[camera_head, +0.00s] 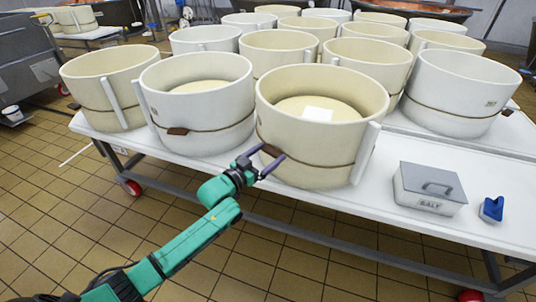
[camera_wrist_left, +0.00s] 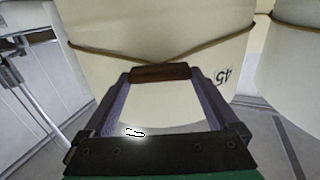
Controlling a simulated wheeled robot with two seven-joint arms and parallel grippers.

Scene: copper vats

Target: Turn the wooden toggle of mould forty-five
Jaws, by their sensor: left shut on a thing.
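Mould forty-five (camera_head: 310,165) is the cream round mould at the front of the table, with a cord around its wall. In the left wrist view its wall (camera_wrist_left: 110,60) carries the number 45, seen upside down. Its brown wooden toggle (camera_wrist_left: 160,72) sits at the cord, in front of the wall; it also shows in the head view (camera_head: 270,150). My left gripper (camera_head: 268,162) reaches in from the left and is shut on the toggle. In the left wrist view its two fingers (camera_wrist_left: 160,76) hold the toggle's ends. My right gripper is not in view.
A white mould (camera_head: 205,135) with its own toggle (camera_head: 177,131) stands close on the left. Several more moulds fill the white table (camera_head: 300,212) behind. A grey salt box (camera_head: 430,185) and a blue-handled brush (camera_head: 491,209) lie to the right.

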